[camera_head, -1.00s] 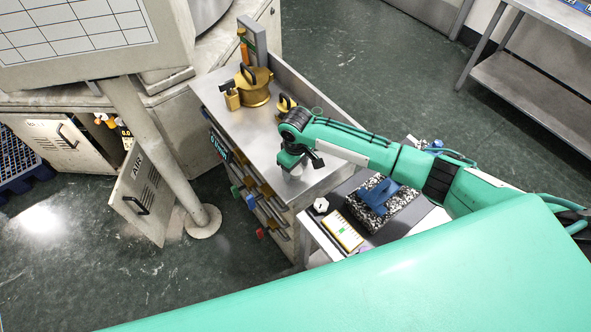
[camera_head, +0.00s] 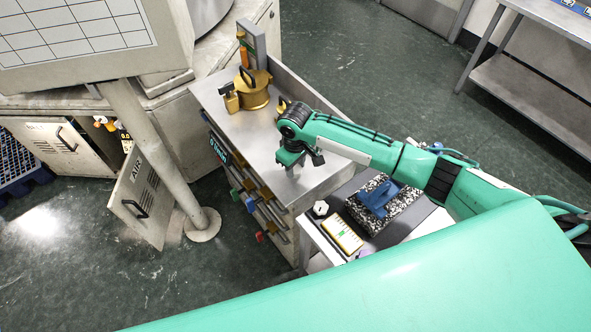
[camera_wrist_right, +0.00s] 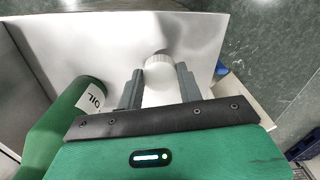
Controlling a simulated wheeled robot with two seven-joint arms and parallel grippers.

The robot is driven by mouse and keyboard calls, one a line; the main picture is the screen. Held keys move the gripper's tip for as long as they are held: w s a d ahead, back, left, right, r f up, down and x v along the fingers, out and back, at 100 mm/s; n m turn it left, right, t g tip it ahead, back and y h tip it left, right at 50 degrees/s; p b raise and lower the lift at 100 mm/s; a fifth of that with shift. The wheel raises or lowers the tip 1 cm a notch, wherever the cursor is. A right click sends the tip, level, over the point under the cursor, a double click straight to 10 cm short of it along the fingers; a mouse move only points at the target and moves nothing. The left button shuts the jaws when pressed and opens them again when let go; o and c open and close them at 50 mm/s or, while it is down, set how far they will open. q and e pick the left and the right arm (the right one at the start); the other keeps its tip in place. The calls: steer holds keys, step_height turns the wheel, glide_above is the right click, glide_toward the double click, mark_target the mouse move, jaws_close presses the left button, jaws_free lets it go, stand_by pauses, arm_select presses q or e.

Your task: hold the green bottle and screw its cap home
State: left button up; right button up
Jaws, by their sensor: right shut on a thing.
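In the right wrist view, my right gripper (camera_wrist_right: 158,92) is shut on a white cap (camera_wrist_right: 158,63) with a ribbed side, one finger on each side of it. A green bottle (camera_wrist_right: 62,120) with a white label reading "OIL" is at the left of that view, apart from the cap and beside the gripper. Its neck is not clearly visible. In the head view, my right gripper (camera_head: 291,163) points down over the metal cabinet top near its front end. I cannot make out the bottle there. My left gripper is out of view.
The cabinet top (camera_head: 235,125) holds a brass pot (camera_head: 253,93) and a small brass block (camera_head: 230,99) towards the back. A low side table carries a speckled block (camera_head: 397,212), a blue item (camera_head: 378,197) and a yellow-edged card (camera_head: 342,236). The near cabinet top is bare.

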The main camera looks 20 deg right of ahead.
mark_target(296, 169)
step_height(296, 169, up, 18)
steer(key=b, duration=0.2)
steer(key=shift+f, duration=0.15)
steer(key=s+d+f+m, duration=0.1)
steer(key=s+d+m, duration=0.1)
steer(key=s, duration=0.4)
steer(key=s+d+f+m, duration=0.1)
steer(key=s+d+m, duration=0.1)
steer(key=s+m, duration=0.2)
steer(key=shift+s+d, duration=0.3)
steer(key=shift+s, duration=0.55)
steer(key=shift+w, duration=0.1)
